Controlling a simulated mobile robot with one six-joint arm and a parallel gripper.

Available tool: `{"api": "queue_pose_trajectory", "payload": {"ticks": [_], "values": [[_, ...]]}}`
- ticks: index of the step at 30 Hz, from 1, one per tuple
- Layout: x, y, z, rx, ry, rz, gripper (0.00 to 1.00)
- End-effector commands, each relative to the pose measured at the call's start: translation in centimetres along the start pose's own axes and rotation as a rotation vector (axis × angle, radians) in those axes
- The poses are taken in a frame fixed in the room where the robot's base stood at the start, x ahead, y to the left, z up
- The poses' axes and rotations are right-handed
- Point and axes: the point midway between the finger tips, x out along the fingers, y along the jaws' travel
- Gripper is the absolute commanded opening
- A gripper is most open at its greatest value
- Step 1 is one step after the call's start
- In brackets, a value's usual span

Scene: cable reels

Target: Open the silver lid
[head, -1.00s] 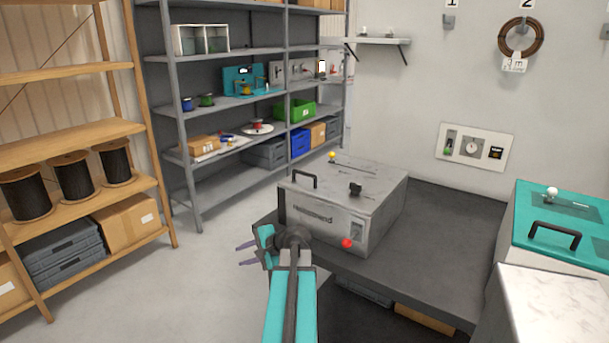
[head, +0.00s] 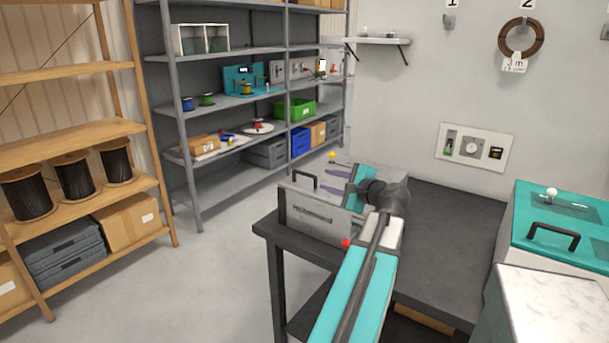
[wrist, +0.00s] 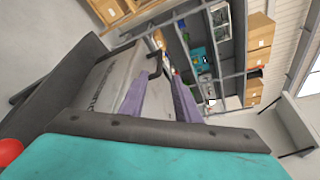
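The silver lid (head: 283,184) tops a silver box with dark lettering on its front. It looks shut and lies mostly behind my gripper in the head view. Its black handle (head: 306,180) stands near the left edge; in the wrist view the handle (wrist: 155,66) appears just beyond the fingertips. My gripper (head: 325,179) is above the lid, its two purple fingers apart and pointing left towards the handle. Nothing shows between the fingers (wrist: 157,78) in the wrist view. Whether they touch the handle I cannot tell.
The box stands on a dark table (head: 455,225). A red ball (head: 346,243) is at its front and a yellow ball (head: 332,156) behind it. A teal-topped unit (head: 570,215) stands at right. Grey shelves (head: 190,190) stand behind, with clear floor at left.

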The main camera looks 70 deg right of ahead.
Motion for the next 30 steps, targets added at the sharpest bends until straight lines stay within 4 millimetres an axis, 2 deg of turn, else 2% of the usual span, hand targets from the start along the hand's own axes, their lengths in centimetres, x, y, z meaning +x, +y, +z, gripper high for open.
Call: {"api": "queue_pose_trajectory", "payload": {"ticks": [10, 16, 20, 30], "values": [[0.1, 0.0, 0.0, -0.001, 0.000, 0.000, 0.29], [1.0, 0.0, 0.0, -0.001, 0.000, 0.001, 0.29], [2.3, -0.1, 0.0, -0.001, -0.001, 0.002, 0.29], [7.1, -0.1, 0.0, -0.002, -0.001, 0.002, 0.29]]}}
